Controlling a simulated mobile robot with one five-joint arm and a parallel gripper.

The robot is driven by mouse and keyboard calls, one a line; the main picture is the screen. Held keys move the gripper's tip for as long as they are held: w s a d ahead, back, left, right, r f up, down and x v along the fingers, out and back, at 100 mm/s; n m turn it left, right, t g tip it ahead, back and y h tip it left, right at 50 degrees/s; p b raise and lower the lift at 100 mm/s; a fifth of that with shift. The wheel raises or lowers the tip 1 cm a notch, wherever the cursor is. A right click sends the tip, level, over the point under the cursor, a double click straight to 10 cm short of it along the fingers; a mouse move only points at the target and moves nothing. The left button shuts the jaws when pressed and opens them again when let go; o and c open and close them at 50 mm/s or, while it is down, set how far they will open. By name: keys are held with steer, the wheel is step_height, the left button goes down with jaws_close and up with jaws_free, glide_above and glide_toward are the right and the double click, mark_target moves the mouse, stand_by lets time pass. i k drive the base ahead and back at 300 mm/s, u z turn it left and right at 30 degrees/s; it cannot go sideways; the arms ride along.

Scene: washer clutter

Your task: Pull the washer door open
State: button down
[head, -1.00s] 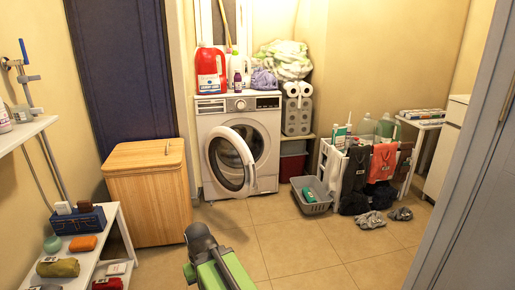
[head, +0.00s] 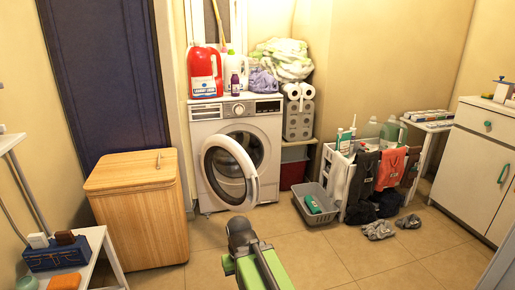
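The white washer (head: 236,150) stands against the back wall. My green and grey arm (head: 254,265) reaches in from the bottom centre, on the near side of the washer.
A wooden hamper (head: 138,215) stands left of the washer. A grey basket (head: 316,204) and a white rack (head: 345,180) with hung clothes stand to the right. Dark cloths (head: 378,230) lie on the floor. Tiled floor (head: 330,258) is free in front.

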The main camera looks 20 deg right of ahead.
mark_target(221, 143)
steer(key=z, duration=0.05)
steer(key=i, duration=1.2)
steer(key=u, duration=0.6)
